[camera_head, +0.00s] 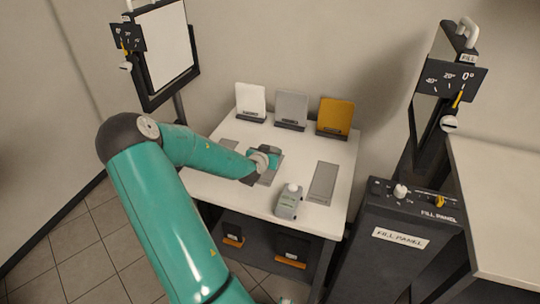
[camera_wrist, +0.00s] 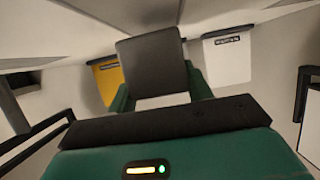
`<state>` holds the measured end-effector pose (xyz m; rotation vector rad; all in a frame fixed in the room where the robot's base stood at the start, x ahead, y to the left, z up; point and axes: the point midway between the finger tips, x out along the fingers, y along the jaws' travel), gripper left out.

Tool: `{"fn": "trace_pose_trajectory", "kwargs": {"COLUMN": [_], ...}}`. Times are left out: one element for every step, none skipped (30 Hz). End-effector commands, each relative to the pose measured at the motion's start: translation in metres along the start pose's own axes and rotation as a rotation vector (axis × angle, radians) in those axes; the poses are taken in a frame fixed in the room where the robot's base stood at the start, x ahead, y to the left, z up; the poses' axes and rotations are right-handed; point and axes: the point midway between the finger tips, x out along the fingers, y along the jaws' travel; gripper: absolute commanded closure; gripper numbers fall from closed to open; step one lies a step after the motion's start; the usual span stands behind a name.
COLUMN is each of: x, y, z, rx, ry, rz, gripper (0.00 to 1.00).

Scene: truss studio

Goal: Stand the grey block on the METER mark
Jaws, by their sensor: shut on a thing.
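My gripper (camera_head: 270,160) is over the white table, above a grey rectangle (camera_head: 268,177) on its top. In the wrist view, my gripper's green fingers (camera_wrist: 160,98) are shut on a dark grey block (camera_wrist: 155,62). In the head view I cannot make out the block clearly, as my gripper and arm cover that spot. Other grey rectangles lie on the table, one to the right (camera_head: 323,182) and one partly hidden at the left (camera_head: 228,144). No METER lettering is readable, so I cannot tell which mark bears that name.
A small grey device with a white dome (camera_head: 288,201) stands near the table's front edge. White (camera_head: 251,99), grey (camera_head: 291,107) and yellow (camera_head: 335,114) cards stand along the back. A dark fill panel (camera_head: 400,240) is at the right. Framed panels on stands flank the table.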

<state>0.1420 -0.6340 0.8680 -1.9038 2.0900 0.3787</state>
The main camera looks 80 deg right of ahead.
Motion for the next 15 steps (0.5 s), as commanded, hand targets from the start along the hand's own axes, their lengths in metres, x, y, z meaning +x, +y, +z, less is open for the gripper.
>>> {"fn": "trace_pose_trajectory", "kwargs": {"x": [0.0031,0.0044,0.0053,0.0056,0.0056,0.0055,0.0053,0.0053,0.0052,0.0053,0.0054,0.0059,0.0062,0.0066,0.0070], "y": [0.0003,0.0002,0.0001,0.0001,0.0000,0.0000,-0.0001,-0.0001,0.0000,0.0000,0.0000,0.0001,0.0002,0.0003,0.0005], "z": [0.0079,0.0110,0.0130,0.0136,0.0135,0.0132,0.0130,0.0130,0.0130,0.0132,0.0137,0.0147,0.0155,0.0163,0.0173], "rx": [-0.002,-0.002,-0.001,0.000,0.000,0.001,0.001,0.001,0.001,0.001,0.000,0.000,0.000,0.000,0.000], "ry": [-0.002,-0.002,0.000,0.000,0.001,0.001,0.001,0.001,0.001,0.001,0.000,0.000,0.000,0.000,0.000], "rz": [0.001,0.000,0.000,-0.001,-0.001,-0.001,-0.001,-0.001,-0.001,-0.001,-0.001,0.000,0.000,0.000,0.000], "gripper": [0.75,0.75,0.75,0.75,0.75,0.75,0.75,0.75,0.75,0.75,0.75,0.75,0.75,0.75,0.75]}}
